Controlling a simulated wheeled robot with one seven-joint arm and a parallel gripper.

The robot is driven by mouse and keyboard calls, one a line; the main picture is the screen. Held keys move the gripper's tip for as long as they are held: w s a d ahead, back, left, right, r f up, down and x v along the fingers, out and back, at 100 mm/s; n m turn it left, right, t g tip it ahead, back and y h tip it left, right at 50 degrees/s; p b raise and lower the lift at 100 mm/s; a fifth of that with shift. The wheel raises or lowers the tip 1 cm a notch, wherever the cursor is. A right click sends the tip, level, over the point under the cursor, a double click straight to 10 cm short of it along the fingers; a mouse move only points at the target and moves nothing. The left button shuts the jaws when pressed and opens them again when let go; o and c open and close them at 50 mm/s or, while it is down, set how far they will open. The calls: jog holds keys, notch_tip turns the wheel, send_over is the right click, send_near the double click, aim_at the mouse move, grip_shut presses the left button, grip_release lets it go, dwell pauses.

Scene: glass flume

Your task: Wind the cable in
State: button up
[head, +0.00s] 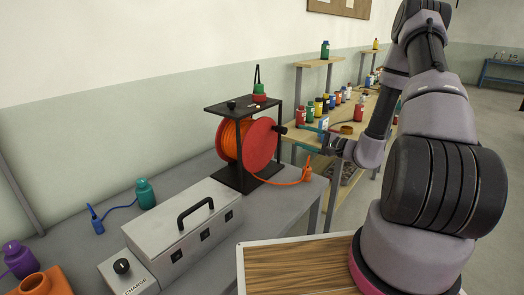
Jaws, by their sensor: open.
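The orange cable (229,141) is wound on a reel with a red side disc (261,144), held in a black frame (236,182) on the grey bench. A loose length of cable runs from the reel's foot to the right, and its orange end piece (306,171) lies by the bench edge. A dark knob (282,129) sticks out at the reel's right side. My gripper (316,139) is open to the right of the reel, close to the disc. It looks empty. I cannot tell whether a finger touches the disc or knob.
A metal box with a black handle (195,211) stands in front of the reel. A teal bottle (145,194), a blue plug (97,222) and a purple bottle (18,258) are at left. Shelves with several coloured bottles stand behind my arm. A green-red item (259,93) sits on the frame's top.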

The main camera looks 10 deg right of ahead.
aim_at(282, 131)
jog(key=w+a+m, duration=0.2)
jog(key=m, duration=0.2)
jog(key=w+a+m, duration=0.2)
jog(key=m, duration=0.3)
jog(key=w+a+m, duration=0.2)
jog(key=w+m, duration=0.1)
jog(key=m, duration=0.1)
jog(key=shift+a+f+m, duration=0.1)
jog(key=shift+a+m, duration=0.2)
jog(key=shift+a, duration=0.05)
dwell(0.3)
grip_shut()
dwell(1.3)
